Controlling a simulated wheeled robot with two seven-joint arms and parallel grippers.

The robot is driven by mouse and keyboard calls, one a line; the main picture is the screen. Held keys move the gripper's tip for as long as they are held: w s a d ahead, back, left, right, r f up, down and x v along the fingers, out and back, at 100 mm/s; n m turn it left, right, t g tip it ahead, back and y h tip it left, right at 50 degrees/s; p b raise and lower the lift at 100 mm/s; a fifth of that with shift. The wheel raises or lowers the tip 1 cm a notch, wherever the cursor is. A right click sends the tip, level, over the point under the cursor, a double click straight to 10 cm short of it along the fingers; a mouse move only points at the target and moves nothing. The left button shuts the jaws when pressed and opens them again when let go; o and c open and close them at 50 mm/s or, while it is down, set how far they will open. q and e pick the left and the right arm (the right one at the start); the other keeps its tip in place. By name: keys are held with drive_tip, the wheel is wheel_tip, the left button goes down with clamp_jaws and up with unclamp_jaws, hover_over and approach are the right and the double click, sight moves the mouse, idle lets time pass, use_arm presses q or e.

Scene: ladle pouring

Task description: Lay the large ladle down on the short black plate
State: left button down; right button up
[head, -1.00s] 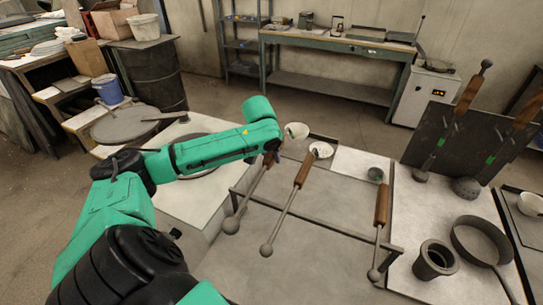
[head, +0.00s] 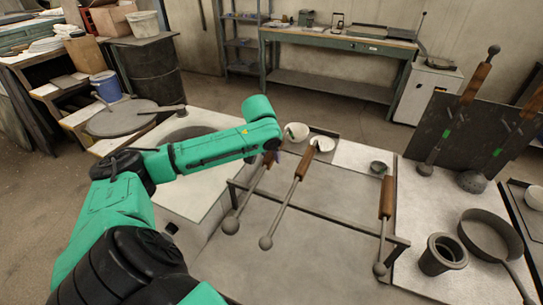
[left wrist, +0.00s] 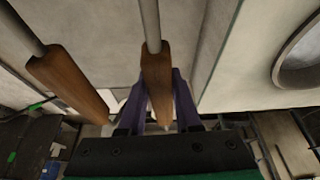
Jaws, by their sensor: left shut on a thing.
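A third ladle (head: 384,225) lies farther right. I cannot tell which surface is the short black plate; a tall dark panel (head: 480,125) leans at the right. My right gripper is not in view.
A low dark bar frame (head: 325,221) crosses the grey table under the ladles. White cups (head: 322,144) stand behind the handles. A dark cup (head: 443,254) and a shallow pan (head: 488,236) stand at the right. A round opening (left wrist: 305,50) lies right of the gripper.

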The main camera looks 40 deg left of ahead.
use_arm(q)
drive_tip(key=shift+w, duration=0.1)
drive_tip(key=c, duration=0.5)
unclamp_jaws()
drive_tip(key=shift+s+d+f, duration=0.1)
drive_tip(key=shift+s+f, duration=0.05)
drive_tip(key=shift+s, duration=0.05)
drive_tip(key=p+v, duration=0.2)
drive_tip(key=v, duration=0.5)
drive_tip(key=w+p+v, duration=0.1)
drive_tip(key=p+v, duration=0.1)
drive_tip(key=v, duration=0.5)
drive_tip(key=w+a+r+p+v, duration=0.1)
drive_tip(key=p+v, duration=0.1)
drive_tip(key=v, duration=0.5)
drive_tip(key=shift+w+r, duration=0.2)
